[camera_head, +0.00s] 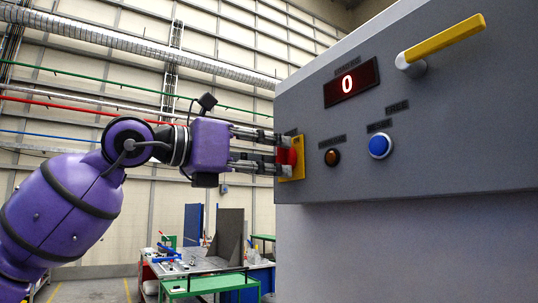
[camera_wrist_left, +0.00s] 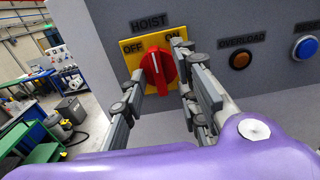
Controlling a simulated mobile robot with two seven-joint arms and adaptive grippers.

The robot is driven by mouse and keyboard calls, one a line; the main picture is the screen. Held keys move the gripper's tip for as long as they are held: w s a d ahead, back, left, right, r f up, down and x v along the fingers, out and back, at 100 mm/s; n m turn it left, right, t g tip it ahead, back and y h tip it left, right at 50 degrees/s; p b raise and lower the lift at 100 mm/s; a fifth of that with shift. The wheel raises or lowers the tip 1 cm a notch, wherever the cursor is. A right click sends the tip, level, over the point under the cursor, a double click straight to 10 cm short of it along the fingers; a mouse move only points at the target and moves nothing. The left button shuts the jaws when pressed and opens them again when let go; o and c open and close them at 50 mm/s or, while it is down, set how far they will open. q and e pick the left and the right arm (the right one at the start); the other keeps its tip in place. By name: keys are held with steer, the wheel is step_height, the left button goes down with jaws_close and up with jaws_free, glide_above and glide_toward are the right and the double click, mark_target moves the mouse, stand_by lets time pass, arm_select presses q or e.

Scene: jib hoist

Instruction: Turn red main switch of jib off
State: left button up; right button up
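The red main switch (camera_head: 286,157) sits on a yellow plate (camera_head: 299,160) at the left end of the grey panel. In the left wrist view the red knob (camera_wrist_left: 158,72) shows on its yellow plate (camera_wrist_left: 131,57), marked HOIST, OFF at left and ON at right. The knob's pale mark points up and slightly left, between the words. My left gripper (camera_head: 280,153) is open, with its fingers (camera_wrist_left: 159,72) on either side of the knob. I cannot tell whether they touch it. My right gripper is not in view.
The grey panel (camera_head: 450,130) also bears a display (camera_head: 351,82) reading 0, an amber overload lamp (camera_head: 332,157), a blue button (camera_head: 380,145) and a yellow lever (camera_head: 445,40). Green-framed work tables (camera_head: 205,283) stand in the background at lower left.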

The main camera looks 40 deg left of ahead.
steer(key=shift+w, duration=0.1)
arm_select(q)
steer(key=shift+w, duration=0.1)
steer(key=shift+c, duration=0.7)
jaws_close()
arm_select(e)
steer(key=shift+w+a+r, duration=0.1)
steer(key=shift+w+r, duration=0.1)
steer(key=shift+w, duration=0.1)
